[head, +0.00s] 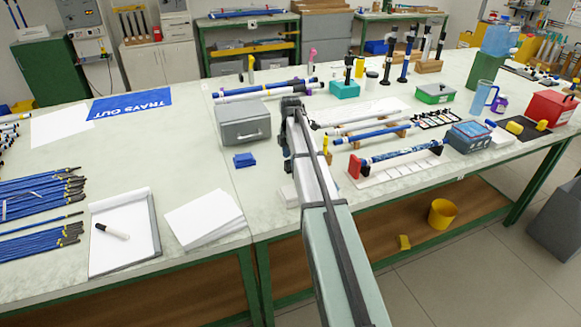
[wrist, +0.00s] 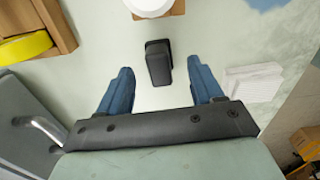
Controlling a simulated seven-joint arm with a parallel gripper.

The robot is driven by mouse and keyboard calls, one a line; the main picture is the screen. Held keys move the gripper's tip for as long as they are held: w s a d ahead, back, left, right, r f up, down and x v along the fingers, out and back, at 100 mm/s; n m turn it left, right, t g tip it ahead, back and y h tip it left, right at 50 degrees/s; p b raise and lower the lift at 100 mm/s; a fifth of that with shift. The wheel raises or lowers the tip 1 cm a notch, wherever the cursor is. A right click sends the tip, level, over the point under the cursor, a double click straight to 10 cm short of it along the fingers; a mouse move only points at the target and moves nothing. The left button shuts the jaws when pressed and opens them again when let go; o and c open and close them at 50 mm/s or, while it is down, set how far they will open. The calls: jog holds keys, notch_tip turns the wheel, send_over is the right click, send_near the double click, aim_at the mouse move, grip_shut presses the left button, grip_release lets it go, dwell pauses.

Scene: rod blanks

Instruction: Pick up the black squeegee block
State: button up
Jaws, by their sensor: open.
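The black squeegee block (wrist: 158,62) lies on the pale tabletop in the wrist view. It is ahead of and between the two blue fingers of my gripper (wrist: 163,80), with clear space on both sides. My gripper is open and empty, its fingers spread wide. In the head view my gripper (head: 292,104) is at the far end of my arm, above the table to the right of the grey metal box. I cannot make out the black block in the head view; my arm may hide it.
The grey metal box (head: 242,123) stands close left of my gripper; a grey case with a handle (wrist: 35,125) shows in the wrist view. A white stack (wrist: 252,82) lies right of the block, and a white round thing (wrist: 150,6) is beyond. A blue block (head: 244,160) sits nearby.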

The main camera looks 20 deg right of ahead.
jog(key=shift+f, duration=1.55)
jog(key=shift+c, duration=0.4)
jog(key=c, duration=1.1)
